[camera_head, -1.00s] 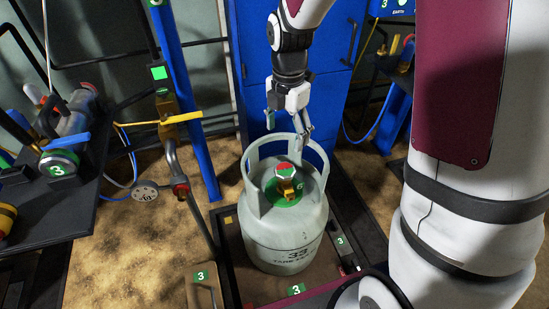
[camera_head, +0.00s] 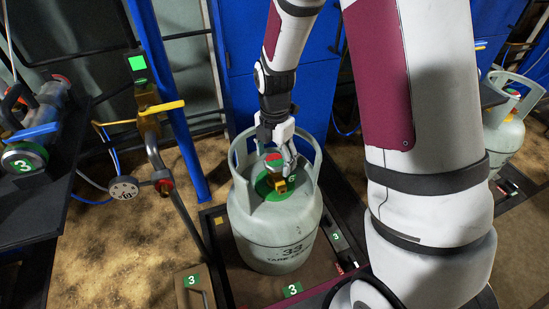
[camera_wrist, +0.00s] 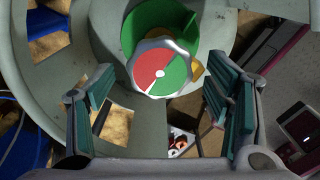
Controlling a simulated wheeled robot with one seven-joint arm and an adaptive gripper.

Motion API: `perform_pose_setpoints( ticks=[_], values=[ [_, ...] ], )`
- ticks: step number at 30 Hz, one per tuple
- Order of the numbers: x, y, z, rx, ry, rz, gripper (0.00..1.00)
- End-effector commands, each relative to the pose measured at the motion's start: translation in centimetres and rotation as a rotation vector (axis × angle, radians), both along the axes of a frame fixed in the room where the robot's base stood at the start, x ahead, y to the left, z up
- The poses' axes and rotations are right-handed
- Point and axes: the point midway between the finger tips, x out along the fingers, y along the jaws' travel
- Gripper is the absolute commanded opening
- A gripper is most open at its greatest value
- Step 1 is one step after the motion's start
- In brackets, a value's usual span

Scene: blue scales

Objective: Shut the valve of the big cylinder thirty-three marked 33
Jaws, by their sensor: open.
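The big grey-green cylinder marked 33 (camera_head: 272,232) stands upright on a dark platform with a collar around its top. Its valve has a round knob (camera_wrist: 162,69) with red and green sectors, above a brass body (camera_head: 282,186) and a green disc. My gripper (camera_head: 276,155) is at the collar, just above and behind the knob in the head view. In the wrist view my gripper (camera_wrist: 160,108) is open, its teal pads left and right of the knob's near side. No contact with the knob shows.
The cylinder's collar (camera_wrist: 50,125) curves closely around the fingers. A blue cabinet (camera_head: 235,60) stands behind. A pipe with a gauge (camera_head: 123,189) and yellow lever (camera_head: 163,107) is at left. Another cylinder (camera_head: 503,135) stands at far right.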

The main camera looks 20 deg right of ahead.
Motion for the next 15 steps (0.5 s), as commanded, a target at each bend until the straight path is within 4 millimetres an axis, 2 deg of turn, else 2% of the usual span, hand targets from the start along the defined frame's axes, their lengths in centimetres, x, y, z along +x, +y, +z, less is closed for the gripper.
perform_pose_setpoints(
  ticks=[5, 9, 12, 15],
  values=[
    [-0.01, 0.0, 0.03, 0.0, 0.0, 0.0, 0.72],
    [-0.01, 0.0, 0.04, 0.0, 0.0, 0.0, 0.43],
    [0.0, 0.0, 0.04, 0.0, 0.0, 0.0, 0.24],
    [0.0, 0.0, 0.04, 0.0, 0.0, 0.0, 0.24]
  ],
)
